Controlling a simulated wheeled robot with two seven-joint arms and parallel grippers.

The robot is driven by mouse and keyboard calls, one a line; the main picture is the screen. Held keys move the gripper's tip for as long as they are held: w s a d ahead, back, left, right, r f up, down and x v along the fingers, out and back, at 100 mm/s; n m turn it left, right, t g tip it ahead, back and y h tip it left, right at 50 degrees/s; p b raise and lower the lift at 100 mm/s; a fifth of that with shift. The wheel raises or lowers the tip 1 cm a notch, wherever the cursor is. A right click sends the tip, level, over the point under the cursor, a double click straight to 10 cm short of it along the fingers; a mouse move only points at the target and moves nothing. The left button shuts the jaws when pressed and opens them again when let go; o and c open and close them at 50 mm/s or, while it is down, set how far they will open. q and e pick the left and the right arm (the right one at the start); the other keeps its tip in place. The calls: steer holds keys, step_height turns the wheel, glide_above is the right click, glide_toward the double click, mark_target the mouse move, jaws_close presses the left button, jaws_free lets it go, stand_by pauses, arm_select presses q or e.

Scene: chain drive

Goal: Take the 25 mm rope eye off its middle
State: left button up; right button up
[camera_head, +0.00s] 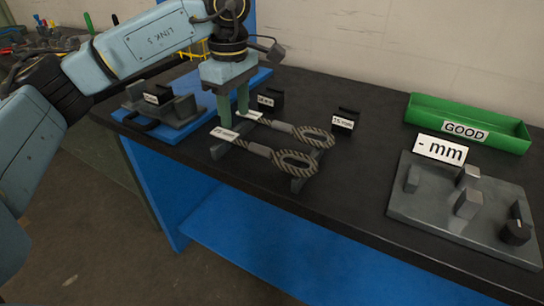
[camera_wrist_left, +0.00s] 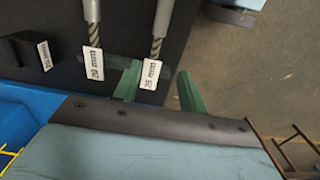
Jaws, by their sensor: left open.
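Two rope eyes lie side by side on a low grey rack, loops to the right. The 25 mm rope eye (camera_head: 259,149) is nearer the table's front edge; its tag reads in the left wrist view (camera_wrist_left: 150,75). The other rope eye (camera_head: 312,137) lies behind it, tagged 20 mm in the wrist view (camera_wrist_left: 95,65). My left gripper (camera_head: 234,114) is open and points down over the tagged ends. In the wrist view its green fingers (camera_wrist_left: 158,88) appear either side of the 25 mm tag; I cannot tell their height above it. My right gripper is not in view.
Black labelled blocks (camera_head: 345,121) stand behind the rope eyes. At right are a grey plate (camera_head: 425,222) with posts and a "- mm" sign (camera_head: 440,149), and a green GOOD tray (camera_head: 480,113). A grey fixture (camera_head: 180,109) stands at left. The dark table between is clear.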

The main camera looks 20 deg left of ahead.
mark_target(243, 140)
arm_select(q)
steer(key=f, duration=0.2)
steer(key=f+b, duration=0.1)
steer(key=f, duration=0.3)
steer(key=shift+w+d+f+b, duration=0.2)
steer(key=shift+w+d+b, duration=0.1)
steer(key=shift+w+d, duration=0.1)
steer(key=shift+a+f, duration=0.1)
steer(key=shift+f, duration=0.25)
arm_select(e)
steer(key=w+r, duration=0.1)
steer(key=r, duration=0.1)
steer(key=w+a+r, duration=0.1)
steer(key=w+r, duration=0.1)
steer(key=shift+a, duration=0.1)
arm_select(q)
jaws_close()
